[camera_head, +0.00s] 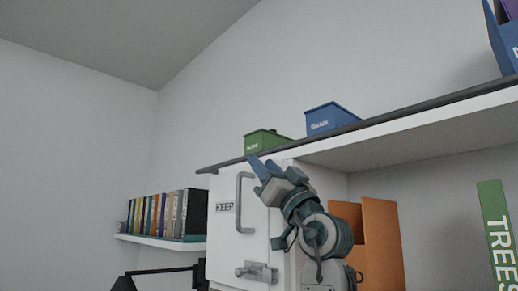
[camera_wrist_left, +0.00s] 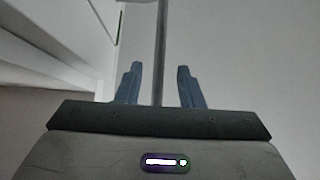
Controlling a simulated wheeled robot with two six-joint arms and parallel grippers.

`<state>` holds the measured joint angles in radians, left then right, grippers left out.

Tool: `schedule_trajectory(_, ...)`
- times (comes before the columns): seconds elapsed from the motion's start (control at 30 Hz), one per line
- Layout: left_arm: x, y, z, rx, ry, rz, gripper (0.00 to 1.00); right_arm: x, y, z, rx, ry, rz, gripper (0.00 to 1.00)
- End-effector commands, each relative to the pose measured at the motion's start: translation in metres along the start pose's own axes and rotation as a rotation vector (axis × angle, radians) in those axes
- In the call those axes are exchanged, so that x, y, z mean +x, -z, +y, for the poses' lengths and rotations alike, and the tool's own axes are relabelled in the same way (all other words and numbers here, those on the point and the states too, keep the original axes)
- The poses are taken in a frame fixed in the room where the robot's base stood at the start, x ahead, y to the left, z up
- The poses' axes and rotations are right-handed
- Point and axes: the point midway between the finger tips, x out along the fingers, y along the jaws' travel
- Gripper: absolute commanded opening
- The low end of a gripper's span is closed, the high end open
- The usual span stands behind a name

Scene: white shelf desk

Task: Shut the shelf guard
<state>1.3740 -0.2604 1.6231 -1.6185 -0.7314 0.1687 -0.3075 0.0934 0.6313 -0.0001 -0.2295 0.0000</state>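The shelf guard looks to be the white panel (camera_head: 222,245) at the left end of the shelf in the head view. It bears a "KEEP" label (camera_head: 225,208), a grey upright handle (camera_head: 240,205) and a metal latch (camera_head: 257,271). How far it stands open I cannot tell. My left gripper (camera_head: 261,168) is at the panel's upper right, near the top of the handle. In the left wrist view its two blue fingers (camera_wrist_left: 160,85) are apart, with a thin grey bar (camera_wrist_left: 161,45) running between them. I cannot tell whether they touch the bar. My right gripper is not in view.
A dark-edged top shelf (camera_head: 400,117) carries a green bin (camera_head: 266,143) and a blue bin (camera_head: 330,119). Orange holders (camera_head: 381,245) and a green "TREES" book (camera_head: 497,235) stand below it. A book-filled wall shelf (camera_head: 160,241) is at left.

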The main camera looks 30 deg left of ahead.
Motion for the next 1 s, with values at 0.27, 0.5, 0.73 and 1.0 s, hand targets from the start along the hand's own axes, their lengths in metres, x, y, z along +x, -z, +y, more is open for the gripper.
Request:
schedule_trajectory(0.27, 0.028, 0.001, 0.000, 0.000, 0.000, 0.000, 0.34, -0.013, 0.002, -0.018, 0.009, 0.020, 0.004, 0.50)
schedule_trajectory(0.5, 0.028, 0.000, 0.000, 0.000, -0.001, 0.000, 0.34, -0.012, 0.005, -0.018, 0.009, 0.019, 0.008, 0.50)
schedule_trajectory(0.73, 0.028, 0.000, 0.000, 0.000, -0.001, 0.000, 0.00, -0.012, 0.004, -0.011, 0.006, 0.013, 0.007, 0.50)
schedule_trajectory(1.0, 0.029, 0.001, 0.000, 0.006, -0.008, 0.000, 0.00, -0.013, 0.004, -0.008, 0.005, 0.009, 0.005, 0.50)
